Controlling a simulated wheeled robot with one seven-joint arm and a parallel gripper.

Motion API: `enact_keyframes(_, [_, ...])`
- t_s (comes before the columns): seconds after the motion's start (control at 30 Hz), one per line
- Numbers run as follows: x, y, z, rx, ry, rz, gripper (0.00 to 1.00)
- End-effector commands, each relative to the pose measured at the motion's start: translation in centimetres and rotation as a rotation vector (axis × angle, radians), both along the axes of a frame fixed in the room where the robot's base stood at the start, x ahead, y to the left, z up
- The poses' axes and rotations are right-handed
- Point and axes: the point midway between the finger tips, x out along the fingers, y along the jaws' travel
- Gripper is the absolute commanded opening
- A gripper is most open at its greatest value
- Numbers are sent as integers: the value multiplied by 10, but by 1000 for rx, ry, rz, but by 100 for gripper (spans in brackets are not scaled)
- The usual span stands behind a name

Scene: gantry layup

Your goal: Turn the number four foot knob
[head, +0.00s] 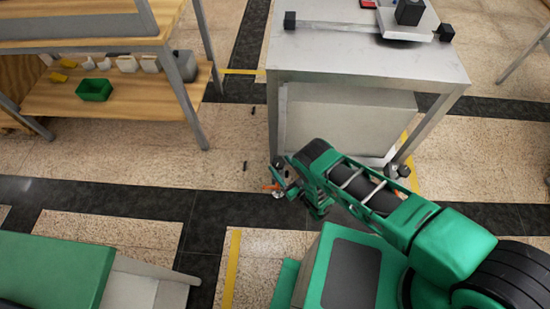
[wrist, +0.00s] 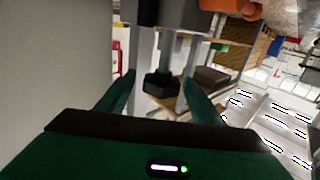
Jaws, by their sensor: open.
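The metal table (head: 365,55) stands at the upper middle of the head view, with dark knobs at the feet of its legs. One foot knob (head: 277,161) is at the front left leg and another (head: 401,171) is near the front right leg. My gripper (head: 283,190) is low by the front left foot, partly hidden by my arm. In the wrist view my gripper (wrist: 162,80) is open, its green fingers apart. A dark faceted knob (wrist: 159,85) shows in the gap between them; contact cannot be told. No foot number is readable.
A wooden shelf unit (head: 110,98) with a green bin (head: 94,90) stands at the upper left. A green-topped bench (head: 50,270) is at the lower left. Small dark pieces (head: 245,166) lie on the floor. Floor between shelf and table is otherwise clear.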

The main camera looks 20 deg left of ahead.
Motion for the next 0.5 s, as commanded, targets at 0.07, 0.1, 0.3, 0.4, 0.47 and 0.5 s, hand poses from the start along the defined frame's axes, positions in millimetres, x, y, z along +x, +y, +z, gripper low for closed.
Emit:
enact_keyframes(0.07, [8,14,1,2,-2,2,61])
enact_keyframes(0.1, [12,20,1,3,-3,3,61])
enact_keyframes(0.3, [25,40,1,1,-2,5,61])
enact_keyframes(0.4, [28,45,0,-1,-1,5,61])
enact_keyframes(0.47, [29,47,0,-1,-1,5,61])
enact_keyframes(0.5, [30,47,0,-1,-1,5,61])
